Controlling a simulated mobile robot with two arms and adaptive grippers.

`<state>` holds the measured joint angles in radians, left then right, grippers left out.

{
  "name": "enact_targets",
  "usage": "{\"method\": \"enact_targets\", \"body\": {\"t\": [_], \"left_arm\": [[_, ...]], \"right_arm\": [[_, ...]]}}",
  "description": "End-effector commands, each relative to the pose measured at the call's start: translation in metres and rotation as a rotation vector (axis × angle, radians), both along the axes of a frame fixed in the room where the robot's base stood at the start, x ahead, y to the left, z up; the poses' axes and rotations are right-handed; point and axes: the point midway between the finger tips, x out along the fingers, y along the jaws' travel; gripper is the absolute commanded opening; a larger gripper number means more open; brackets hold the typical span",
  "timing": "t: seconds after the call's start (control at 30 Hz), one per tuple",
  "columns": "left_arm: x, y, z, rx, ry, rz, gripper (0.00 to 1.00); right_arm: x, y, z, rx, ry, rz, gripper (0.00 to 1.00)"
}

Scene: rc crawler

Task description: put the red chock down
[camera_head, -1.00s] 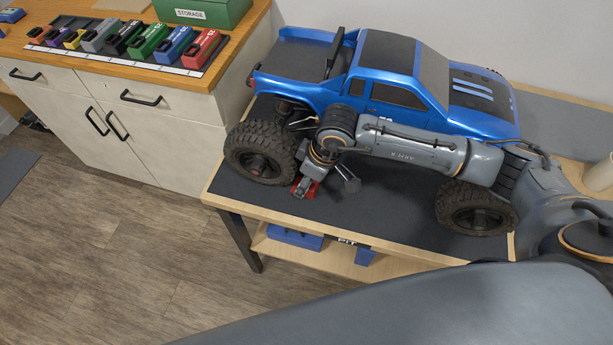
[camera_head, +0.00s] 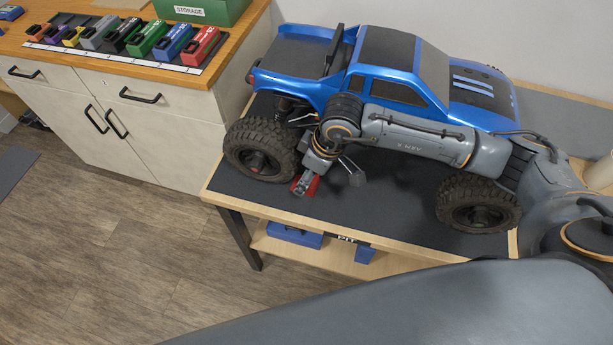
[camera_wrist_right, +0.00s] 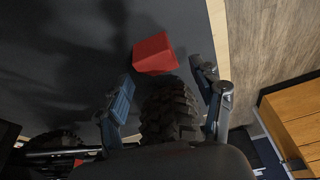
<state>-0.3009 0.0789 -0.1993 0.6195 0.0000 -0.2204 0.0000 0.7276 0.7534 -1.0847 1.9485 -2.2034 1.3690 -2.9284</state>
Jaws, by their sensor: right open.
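The red chock (camera_head: 313,186) is on the dark mat near the bench's front edge, beside the truck's rear wheel (camera_head: 262,150). In the head view one finger partly hides it. In the right wrist view the chock (camera_wrist_right: 154,54) shows whole, just beyond the fingertips and between their lines. My right gripper (camera_head: 330,182) is open, its fingers spread wide and no object clamped; it also shows in the right wrist view (camera_wrist_right: 163,72). A knobby tyre (camera_wrist_right: 168,110) shows between the fingers there. The blue truck (camera_head: 395,85) stands on the bench. My left gripper is out of view.
The bench's wooden front edge (camera_head: 385,240) is close to the chock. Blue items (camera_head: 295,236) lie on the shelf below. A cabinet at left holds a tray of several coloured blocks (camera_head: 150,40) and a green storage box (camera_head: 200,10).

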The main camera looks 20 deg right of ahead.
Motion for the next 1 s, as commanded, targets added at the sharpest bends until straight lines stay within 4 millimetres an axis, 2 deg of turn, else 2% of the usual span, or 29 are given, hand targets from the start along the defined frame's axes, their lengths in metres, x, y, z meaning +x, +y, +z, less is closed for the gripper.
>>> {"method": "enact_targets", "body": {"t": [0.3,0.5,0.67,1.0], "left_arm": [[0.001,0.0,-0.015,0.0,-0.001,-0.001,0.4],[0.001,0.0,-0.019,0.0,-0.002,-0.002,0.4],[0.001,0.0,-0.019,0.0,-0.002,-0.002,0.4],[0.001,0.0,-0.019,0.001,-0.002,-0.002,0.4]], "right_arm": [[-0.011,-0.015,0.066,-0.001,-0.006,0.0,0.67],[-0.016,-0.02,0.09,-0.001,-0.003,-0.001,0.67],[-0.018,-0.022,0.097,-0.001,-0.001,-0.002,0.67],[-0.017,-0.021,0.097,0.0,0.0,-0.001,0.67]]}}
